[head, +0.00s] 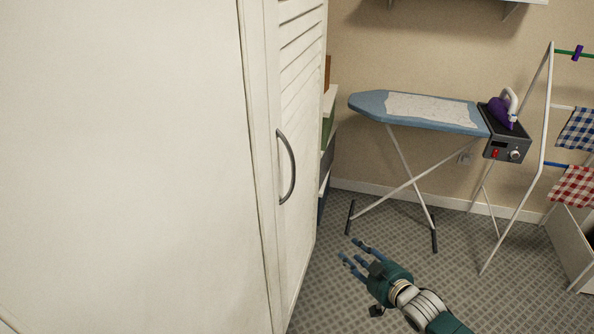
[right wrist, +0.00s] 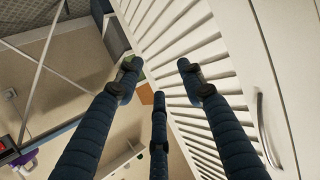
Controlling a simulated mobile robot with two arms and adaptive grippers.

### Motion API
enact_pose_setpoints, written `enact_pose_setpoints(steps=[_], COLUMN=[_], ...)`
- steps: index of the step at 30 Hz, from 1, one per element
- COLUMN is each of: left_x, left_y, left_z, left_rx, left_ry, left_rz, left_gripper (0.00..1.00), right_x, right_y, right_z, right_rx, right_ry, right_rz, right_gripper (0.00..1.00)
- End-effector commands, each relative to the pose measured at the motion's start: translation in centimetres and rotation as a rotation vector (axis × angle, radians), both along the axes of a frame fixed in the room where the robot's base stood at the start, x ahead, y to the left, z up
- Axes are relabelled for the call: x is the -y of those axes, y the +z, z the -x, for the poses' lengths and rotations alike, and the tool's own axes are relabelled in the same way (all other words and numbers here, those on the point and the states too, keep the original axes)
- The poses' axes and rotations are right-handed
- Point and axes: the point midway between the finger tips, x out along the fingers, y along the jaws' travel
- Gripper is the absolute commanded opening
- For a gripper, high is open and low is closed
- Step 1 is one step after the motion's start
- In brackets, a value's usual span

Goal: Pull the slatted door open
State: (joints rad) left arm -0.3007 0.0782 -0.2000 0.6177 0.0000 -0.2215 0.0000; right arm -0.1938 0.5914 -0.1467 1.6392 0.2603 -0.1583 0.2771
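The white slatted door (head: 298,150) stands shut, as far as I can see, at the side of a large white cabinet. Its curved dark metal handle (head: 288,167) is on the door's near side. The door (right wrist: 190,50) and the handle (right wrist: 268,128) also show in the right wrist view, the handle at the right. My right gripper (head: 356,258) is open and empty, in front of the door, to the right of the handle and apart from it. Its fingers (right wrist: 160,85) are spread in the right wrist view. My left gripper is not in view.
An ironing board (head: 420,110) with a purple iron (head: 503,110) stands against the back wall. A drying rack (head: 545,120) with checked cloths is at the right. A white bin (head: 570,245) stands below it. Shelves (head: 328,140) are beyond the door. The patterned floor between is clear.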

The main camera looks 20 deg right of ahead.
Motion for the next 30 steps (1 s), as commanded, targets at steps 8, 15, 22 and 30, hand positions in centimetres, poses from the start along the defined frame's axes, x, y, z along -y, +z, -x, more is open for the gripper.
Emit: enact_pose_setpoints(steps=[8,15,22,30], left_x=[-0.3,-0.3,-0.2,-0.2], left_y=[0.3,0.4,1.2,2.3], left_z=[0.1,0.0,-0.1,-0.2], left_rx=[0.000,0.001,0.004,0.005], left_ry=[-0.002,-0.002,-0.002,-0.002], left_rz=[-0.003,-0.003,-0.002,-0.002], left_gripper=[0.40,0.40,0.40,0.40], right_x=[-7.4,-9.9,-11.0,-12.8], right_y=[20.4,24.9,25.2,25.1], right_z=[-1.7,-1.2,-4.0,-8.4], right_rx=[0.292,0.351,0.354,0.353], right_ry=[0.204,0.264,0.263,0.264], right_rz=[-0.092,-0.122,-0.124,-0.122], right_gripper=[0.39,0.39,0.39,0.39])
